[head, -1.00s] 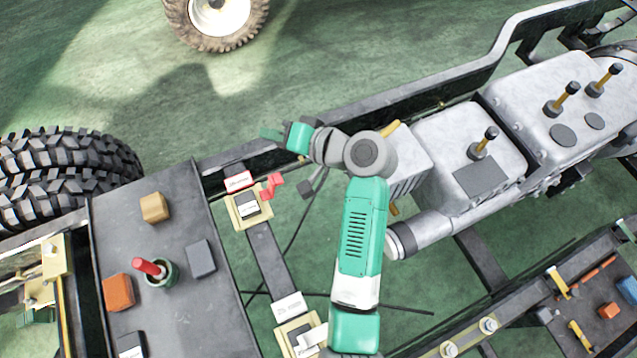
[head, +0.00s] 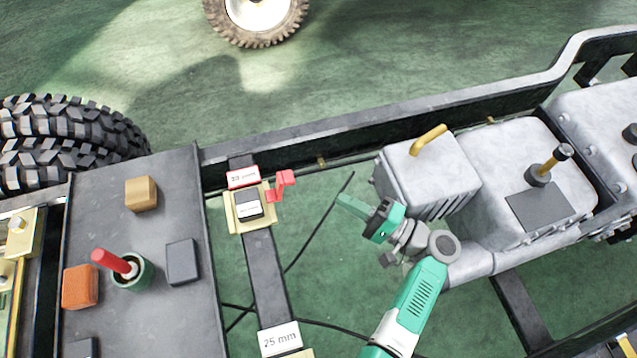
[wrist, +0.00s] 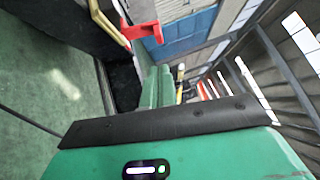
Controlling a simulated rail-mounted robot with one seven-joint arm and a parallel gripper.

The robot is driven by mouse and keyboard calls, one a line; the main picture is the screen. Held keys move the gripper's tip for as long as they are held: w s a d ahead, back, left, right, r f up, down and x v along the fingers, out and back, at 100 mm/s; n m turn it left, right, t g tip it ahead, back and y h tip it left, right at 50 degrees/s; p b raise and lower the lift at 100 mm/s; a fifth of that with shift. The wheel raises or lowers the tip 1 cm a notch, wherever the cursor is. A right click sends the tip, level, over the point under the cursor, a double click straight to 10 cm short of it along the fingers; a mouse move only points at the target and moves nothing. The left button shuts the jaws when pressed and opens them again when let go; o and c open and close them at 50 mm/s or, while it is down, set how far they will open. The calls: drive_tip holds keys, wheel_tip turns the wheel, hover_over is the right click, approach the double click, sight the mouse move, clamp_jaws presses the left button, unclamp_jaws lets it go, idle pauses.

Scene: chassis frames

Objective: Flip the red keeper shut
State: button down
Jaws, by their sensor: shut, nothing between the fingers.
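The red keeper (head: 281,187) sticks out to the right of a cream latch block (head: 238,218) on the dark crossbar, its outer end bent upward. It is swung out, clear of the dark labelled piece (head: 247,203) on the block. In the wrist view the red keeper (wrist: 140,30) shows at the top, just beyond the fingertips. My gripper (head: 343,202) is to the right of the keeper in the head view, its green fingers pointing left toward it with a gap between. In the wrist view my gripper (wrist: 157,80) is closed and empty.
A red-edged label (head: 242,177) sits behind the block. A grey finned housing (head: 430,175) with a yellow handle stands right of my gripper. A dark tray (head: 190,320) with coloured blocks and a green cup (head: 132,275) lies left. Open floor and a black cable lie below.

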sight(279, 187)
drive_tip(key=b+x, duration=0.2)
drive_tip(key=x, duration=0.7)
drive_tip(key=shift+w+a, duration=0.2)
drive_tip(key=shift+a, duration=0.15)
drive_tip(key=shift+r, duration=0.1)
